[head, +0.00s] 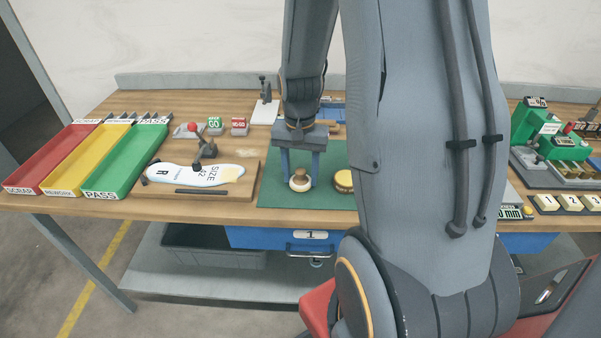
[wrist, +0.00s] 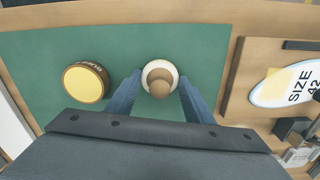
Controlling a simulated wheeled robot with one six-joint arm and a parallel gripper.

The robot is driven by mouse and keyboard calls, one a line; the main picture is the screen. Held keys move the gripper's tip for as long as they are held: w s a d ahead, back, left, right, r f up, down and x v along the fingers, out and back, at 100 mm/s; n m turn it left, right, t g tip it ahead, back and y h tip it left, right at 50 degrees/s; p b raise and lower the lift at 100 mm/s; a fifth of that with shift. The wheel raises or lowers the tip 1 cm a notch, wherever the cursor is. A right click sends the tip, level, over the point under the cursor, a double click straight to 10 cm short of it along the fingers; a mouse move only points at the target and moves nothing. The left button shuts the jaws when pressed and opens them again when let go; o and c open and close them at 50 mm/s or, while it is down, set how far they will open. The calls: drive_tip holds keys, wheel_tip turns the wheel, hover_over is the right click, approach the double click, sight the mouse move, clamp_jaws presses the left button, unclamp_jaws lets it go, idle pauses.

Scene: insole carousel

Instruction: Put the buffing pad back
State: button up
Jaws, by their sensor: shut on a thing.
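The buffing pad (head: 299,185) is a small white disc with a round brown wooden knob. It is upright on or just above the green mat (head: 272,196); I cannot tell if it touches. My gripper (head: 301,172) points down over the mat and is shut on the pad's knob. In the wrist view the pad (wrist: 160,70) sits between the two blue-grey fingers, its knob facing the camera.
A round yellow-topped tin (head: 343,181) stands on the mat close beside the pad, also in the wrist view (wrist: 85,82). A board with the white size 42 insole (head: 190,174) lies left. Red, yellow and green trays (head: 128,165) stand farther left. My arm hides the mat's right side.

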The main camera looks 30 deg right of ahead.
sight(300, 170)
drive_tip(key=o, duration=0.9)
drive_tip(key=shift+o, duration=0.2)
wheel_tip(300, 170, up, 12)
drive_tip(key=b, duration=0.2)
drive_tip(key=s+a+f+n, duration=0.3)
drive_tip(key=a+n, duration=0.1)
drive_tip(key=a, duration=0.2)
drive_tip(key=s+a+f+n+t, duration=0.1)
drive_tip(key=s+a+f+n, duration=0.2)
drive_tip(key=a, duration=0.4)
drive_tip(key=shift+s+f+n, duration=0.15)
drive_tip(key=shift+s+n, duration=0.65)
